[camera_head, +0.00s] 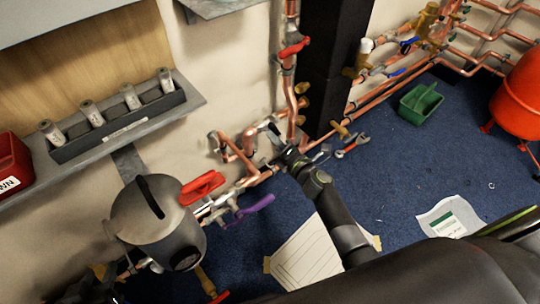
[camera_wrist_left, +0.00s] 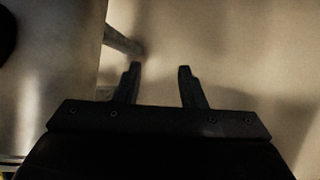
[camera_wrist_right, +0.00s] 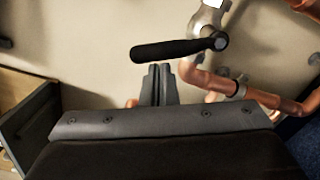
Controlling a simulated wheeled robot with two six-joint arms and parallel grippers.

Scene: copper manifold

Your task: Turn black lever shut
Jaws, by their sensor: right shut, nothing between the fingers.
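The black lever (camera_wrist_right: 178,49) lies nearly level in the right wrist view, its pivot on a metal valve (camera_wrist_right: 213,25) at its right end. My right gripper (camera_wrist_right: 158,68) is shut and empty, its fingertips close below the lever's middle; I cannot tell whether they touch it. In the head view my right gripper (camera_head: 279,149) is at the copper pipes by the wall, and the lever is hard to make out there. My left gripper (camera_wrist_left: 157,72) is open and empty, facing a bare wall in the left wrist view.
Copper pipes (camera_wrist_right: 265,97) run right of my right gripper. A red lever (camera_head: 203,186), a purple lever (camera_head: 251,207) and a grey tank (camera_head: 150,222) stand to the left. A dark column (camera_head: 331,60) rises behind. A shelf (camera_head: 110,145) runs along the left wall.

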